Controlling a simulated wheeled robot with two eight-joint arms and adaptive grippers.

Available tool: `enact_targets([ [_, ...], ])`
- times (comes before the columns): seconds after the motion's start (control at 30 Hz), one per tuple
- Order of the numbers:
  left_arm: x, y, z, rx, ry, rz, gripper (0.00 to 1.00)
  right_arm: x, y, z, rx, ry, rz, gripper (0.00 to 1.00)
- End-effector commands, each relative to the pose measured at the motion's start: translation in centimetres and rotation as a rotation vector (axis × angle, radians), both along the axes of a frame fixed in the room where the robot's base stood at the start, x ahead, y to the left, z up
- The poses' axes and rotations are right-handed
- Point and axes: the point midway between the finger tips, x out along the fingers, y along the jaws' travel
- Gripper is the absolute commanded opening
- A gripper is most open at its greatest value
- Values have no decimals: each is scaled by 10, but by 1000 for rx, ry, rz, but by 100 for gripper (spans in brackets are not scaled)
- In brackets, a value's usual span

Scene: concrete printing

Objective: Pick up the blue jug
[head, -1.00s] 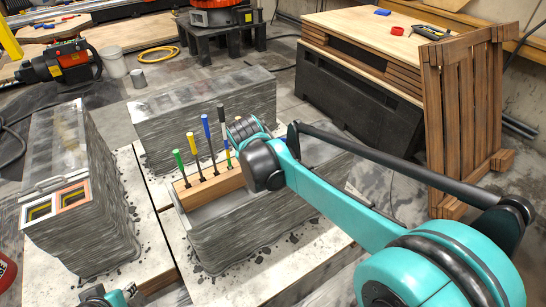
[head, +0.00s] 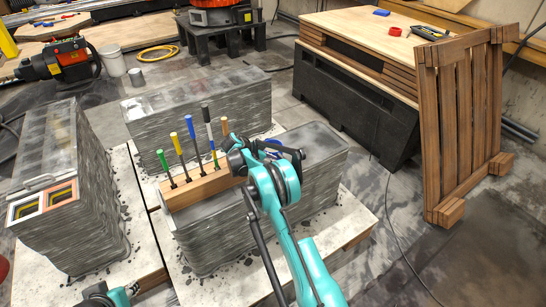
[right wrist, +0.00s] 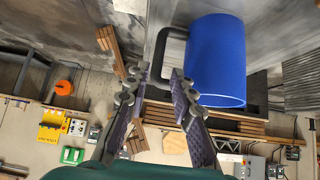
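The blue jug (right wrist: 215,62) shows large in the right wrist view, up and right of my fingertips. It is a blue cylinder with its rim toward the lower part of that view and a dark loop, seemingly its handle, at its left. Of my left arm, only an end part shows at the bottom left.
A wooden rack (head: 200,189) with several coloured-handled tools stands on the middle block, left of my right gripper. Another grey block (head: 60,205) stands at the left and one behind (head: 195,105). A wooden slatted panel (head: 465,120) leans at the right beside a dark workbench.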

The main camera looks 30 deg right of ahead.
Motion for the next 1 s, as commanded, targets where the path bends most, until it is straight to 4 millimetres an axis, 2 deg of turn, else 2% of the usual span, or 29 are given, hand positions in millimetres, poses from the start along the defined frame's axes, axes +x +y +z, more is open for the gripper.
enact_targets([
  [0.5, 0, 0, -36, 0, 0, 0, 32, 0, -45, -50, 2, 0, -1, 24],
  [0.77, 0, 0, -35, 0, 0, 0, 32, 1, -48, -51, 1, 0, 1, 24],
  [0.87, 0, 0, -35, 0, 0, 0, 32, 1, -48, -51, 1, 0, 1, 0],
  [1.0, 0, 0, -35, 0, 0, 0, 32, 1, -48, -51, 1, 1, 2, 0],
])
